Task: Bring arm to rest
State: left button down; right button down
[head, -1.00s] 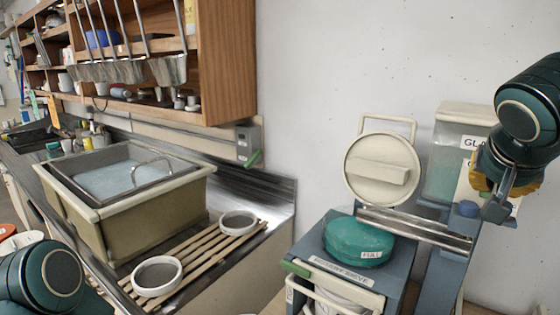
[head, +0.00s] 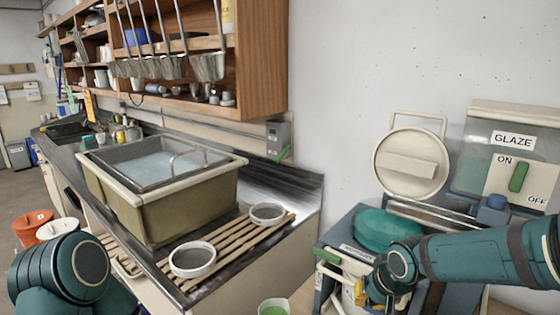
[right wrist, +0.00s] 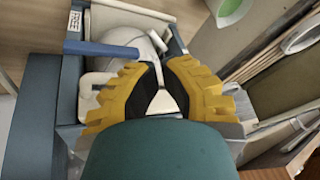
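My right arm (head: 480,258) reaches in from the right in the head view. My right gripper (head: 362,292), with yellow fingers, hangs low in front of the blue-grey glaze machine (head: 335,238). In the right wrist view the yellow fingers of this gripper (right wrist: 162,72) come close together above the machine's front opening. A pale rounded thing (right wrist: 125,46) shows beyond them, and a pale piece shows through the gap between them. I cannot tell whether they grip anything. My left arm (head: 75,265) shows at the lower left; its gripper is out of view.
A teal lid (head: 385,230) sits on the machine, a round cream lid (head: 412,162) stands behind. A white bucket with green contents (head: 273,308) stands left of the machine. A sink (head: 125,205) and slatted rack (head: 222,257) fill the counter. Buckets (head: 30,228) stand far left.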

jog(key=s+a+f, duration=0.3)
jog(key=s+f, duration=0.2)
jog(key=f, duration=0.4)
jog(key=s+a+f+g+y, duration=0.1)
jog(key=s+a+f, duration=0.2)
jog(key=f, duration=0.6)
jog(key=s+a+f+g+y, duration=0.1)
jog(key=s+a+f, duration=0.2)
jog(key=s+f, duration=0.4)
notch_tip(320, 180, down, 3)
jog(key=shift+s+a+r+b, duration=0.1)
jog(key=shift+s+a+b, duration=0.2)
jog(key=shift+s, duration=0.05)
jog(key=shift+r, duration=0.1)
